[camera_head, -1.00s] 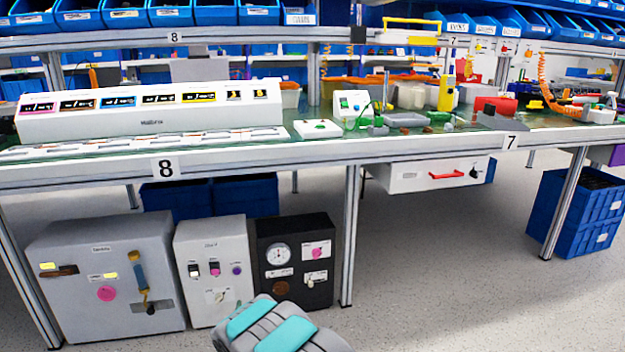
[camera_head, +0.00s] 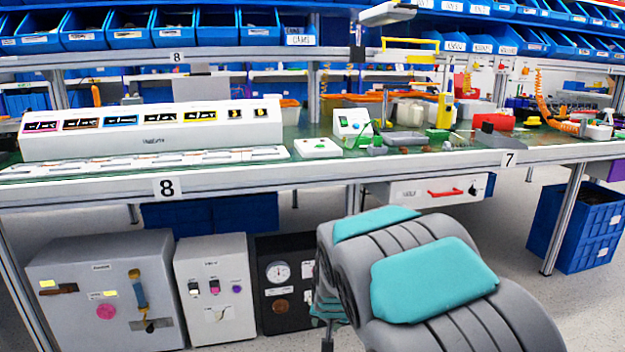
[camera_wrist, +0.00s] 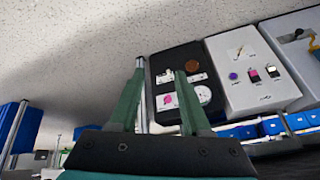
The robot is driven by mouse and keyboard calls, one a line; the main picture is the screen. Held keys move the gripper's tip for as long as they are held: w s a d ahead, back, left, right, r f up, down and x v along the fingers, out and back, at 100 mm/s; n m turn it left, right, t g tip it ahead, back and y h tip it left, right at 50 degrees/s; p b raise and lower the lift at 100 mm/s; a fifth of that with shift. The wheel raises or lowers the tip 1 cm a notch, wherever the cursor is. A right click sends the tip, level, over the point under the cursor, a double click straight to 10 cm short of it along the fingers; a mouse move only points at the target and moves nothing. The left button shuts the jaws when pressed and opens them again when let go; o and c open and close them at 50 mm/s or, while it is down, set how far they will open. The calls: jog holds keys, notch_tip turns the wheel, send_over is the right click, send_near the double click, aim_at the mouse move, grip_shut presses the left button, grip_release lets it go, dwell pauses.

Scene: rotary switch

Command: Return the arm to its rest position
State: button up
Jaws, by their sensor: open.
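My gripper (camera_wrist: 158,82) shows in the wrist view with its two green fingers apart and nothing between them. The wrist view is upside down. The black box (camera_wrist: 178,62) with a dial and switches lies beyond the fingers, apart from them. My grey arm with teal pads fills the lower middle and right of the head view. It hides the right part of the black box (camera_head: 262,322) there. My gripper's fingers cannot be made out in the head view.
A white switch box (camera_head: 212,322) and a larger grey box (camera_head: 75,315) stand left of the black box under the workbench (camera_head: 330,178). A white drawer unit (camera_head: 410,193) with a red handle hangs under the bench. Blue crates (camera_head: 570,225) stand at the right.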

jog(key=s+d+r+g, duration=0.2)
jog(key=s+d+r, duration=0.1)
jog(key=s, duration=1)
jog(key=s+d+r+n+g+p, duration=0.1)
jog(key=s+d+r+g, duration=0.2)
jog(key=s, duration=1.1)
jog(key=s+d+r+n+g, duration=0.1)
jog(key=s+d, duration=0.4)
jog(key=s, duration=0.8)
notch_tip(320, 180, up, 3)
jog(key=shift+s+d+f+g+h+p, duration=0.15)
jog(key=shift+d+g+h+p, duration=0.2)
jog(key=shift+g, duration=0.45)
